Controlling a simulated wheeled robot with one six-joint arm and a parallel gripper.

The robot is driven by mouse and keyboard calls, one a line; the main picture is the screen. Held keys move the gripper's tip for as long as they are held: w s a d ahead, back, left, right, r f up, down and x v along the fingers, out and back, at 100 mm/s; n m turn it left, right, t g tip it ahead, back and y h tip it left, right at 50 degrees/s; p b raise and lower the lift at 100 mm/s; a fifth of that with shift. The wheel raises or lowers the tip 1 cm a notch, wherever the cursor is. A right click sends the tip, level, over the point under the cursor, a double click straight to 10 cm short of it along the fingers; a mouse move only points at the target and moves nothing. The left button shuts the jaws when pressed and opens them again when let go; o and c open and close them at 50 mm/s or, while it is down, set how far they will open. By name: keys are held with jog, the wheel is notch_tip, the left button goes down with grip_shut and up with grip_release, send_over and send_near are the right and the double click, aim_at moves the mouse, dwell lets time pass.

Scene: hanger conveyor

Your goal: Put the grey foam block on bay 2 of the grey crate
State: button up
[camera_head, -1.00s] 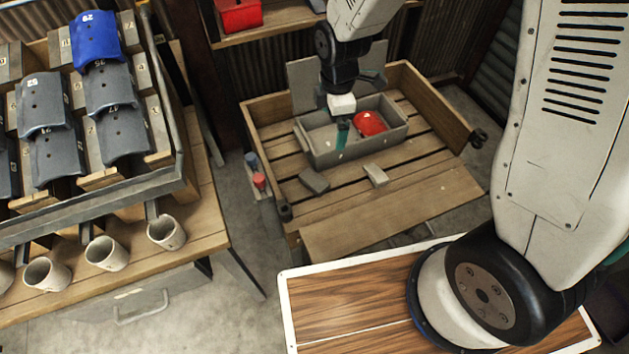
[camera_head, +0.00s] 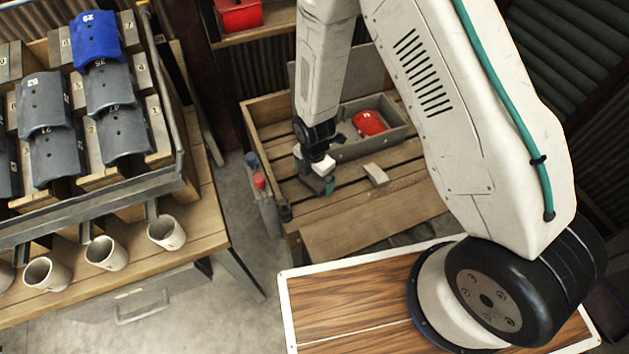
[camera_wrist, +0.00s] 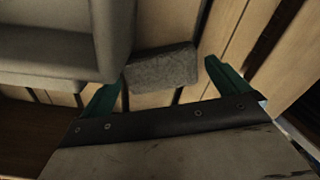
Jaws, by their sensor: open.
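The grey block (camera_wrist: 162,70), with a speckled foam-like surface, lies on the wooden slats between my gripper's two green fingers in the wrist view. My gripper (camera_wrist: 161,76) is open, with a finger on either side of the block; I cannot tell whether they touch it. In the head view, my gripper (camera_head: 318,184) is low over the slats and mostly hides that block. The grey crate (camera_head: 378,146) stands just behind and to the right, partly behind my arm. Its wall also shows in the wrist view (camera_wrist: 55,78). Its bay numbers cannot be read.
A red curved piece (camera_head: 369,122) lies in the crate. A lighter grey block (camera_head: 375,174) lies on the slats right of my gripper. The wooden tray's side walls (camera_head: 270,105) surround them. A rack (camera_head: 150,185) with grey and blue curved pieces stands left.

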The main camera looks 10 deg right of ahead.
jog(key=shift+f, duration=0.7)
jog(key=c, duration=1)
jog(key=shift+o, duration=0.2)
jog(key=shift+r, duration=0.1)
